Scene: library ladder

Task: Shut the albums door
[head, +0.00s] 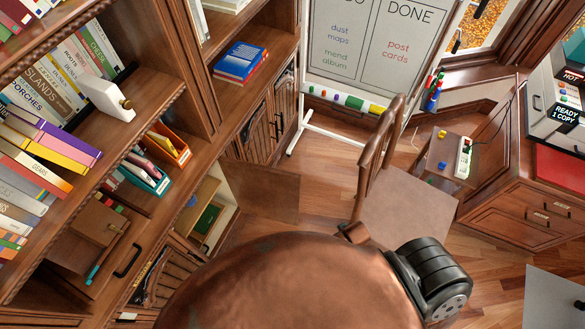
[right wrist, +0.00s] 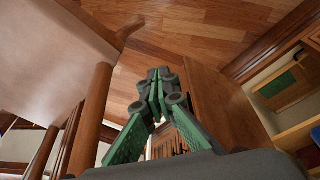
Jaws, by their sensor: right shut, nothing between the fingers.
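The albums door (head: 262,190) stands open in the head view, swung out from the low cabinet over the floor. The cabinet's opening (head: 228,205) shows a shelf and a green album (head: 207,218). In the right wrist view the door seems to be the brown panel (right wrist: 222,100), beside the opening with a green album (right wrist: 285,85). My right gripper (right wrist: 158,78) is shut and empty, with green fingers, left of that panel in the picture. I cannot tell whether it touches the panel. The right gripper is hidden in the head view. My left gripper is not in view.
A wooden chair (head: 405,205) stands right of the door; its leg (right wrist: 90,115) is close to the right gripper. A whiteboard (head: 370,50) stands behind. A pulled-out drawer (head: 85,240) is at left. Bare floor (head: 325,165) lies between door and chair.

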